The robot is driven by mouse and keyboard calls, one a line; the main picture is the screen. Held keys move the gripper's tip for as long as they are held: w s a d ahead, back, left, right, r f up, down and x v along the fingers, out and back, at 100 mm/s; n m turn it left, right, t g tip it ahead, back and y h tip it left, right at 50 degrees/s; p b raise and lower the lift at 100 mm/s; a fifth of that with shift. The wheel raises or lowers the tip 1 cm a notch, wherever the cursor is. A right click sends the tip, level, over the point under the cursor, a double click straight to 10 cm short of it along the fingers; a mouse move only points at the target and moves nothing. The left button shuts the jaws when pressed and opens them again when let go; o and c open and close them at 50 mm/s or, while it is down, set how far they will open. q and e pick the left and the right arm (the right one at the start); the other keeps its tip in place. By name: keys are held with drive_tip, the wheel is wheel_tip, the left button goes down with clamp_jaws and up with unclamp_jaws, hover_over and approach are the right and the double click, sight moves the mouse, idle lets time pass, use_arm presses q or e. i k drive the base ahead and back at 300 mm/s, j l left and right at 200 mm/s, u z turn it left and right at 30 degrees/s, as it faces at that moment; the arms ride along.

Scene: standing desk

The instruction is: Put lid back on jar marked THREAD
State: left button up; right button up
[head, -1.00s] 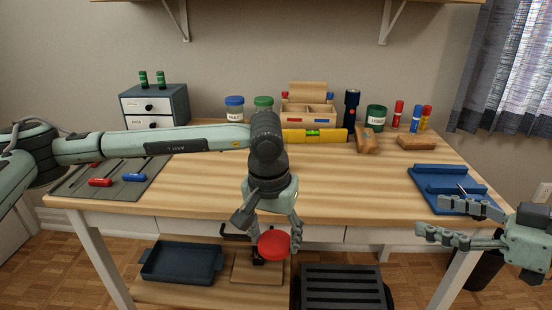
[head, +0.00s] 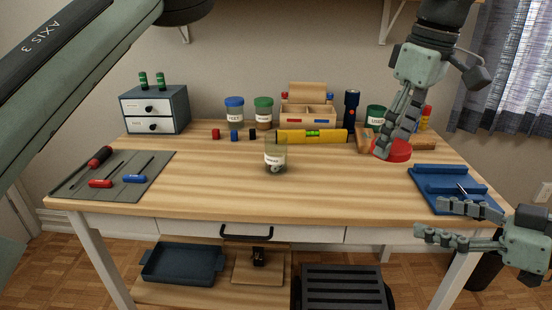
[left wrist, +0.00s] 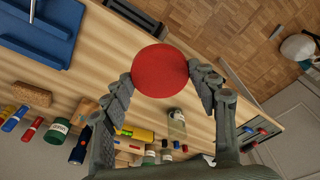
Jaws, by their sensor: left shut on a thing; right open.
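An open clear jar (head: 275,159) with no lid stands upright near the middle of the desk. It has a white label too small to read surely, and something small lies inside. It also shows in the left wrist view (left wrist: 177,126). My left gripper (head: 392,146) is shut on a round red lid (head: 397,152), well to the right of the jar in the head view. The left wrist view shows the red lid (left wrist: 160,72) between the fingertips; its height over the desk is hard to tell. My right gripper (head: 445,222) is open and empty by the desk's front right.
A blue-lidded jar (head: 234,112) and a green-lidded jar (head: 264,113) stand behind the open jar. A yellow level (head: 312,136) lies right of them. A blue tray (head: 450,190) is at the right, a grey tool mat (head: 115,178) at the left. The front middle is clear.

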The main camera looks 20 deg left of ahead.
sight(276, 143)
drive_tip(key=i+j, duration=0.1)
drive_tip(key=j, duration=0.25)
drive_tip(key=i+j, duration=0.15)
drive_tip(key=j, duration=0.15)
drive_tip(key=i+j, duration=0.1)
drive_tip(key=j, duration=0.25)
drive_tip(key=i+j, duration=0.1)
drive_tip(key=j, duration=0.2)
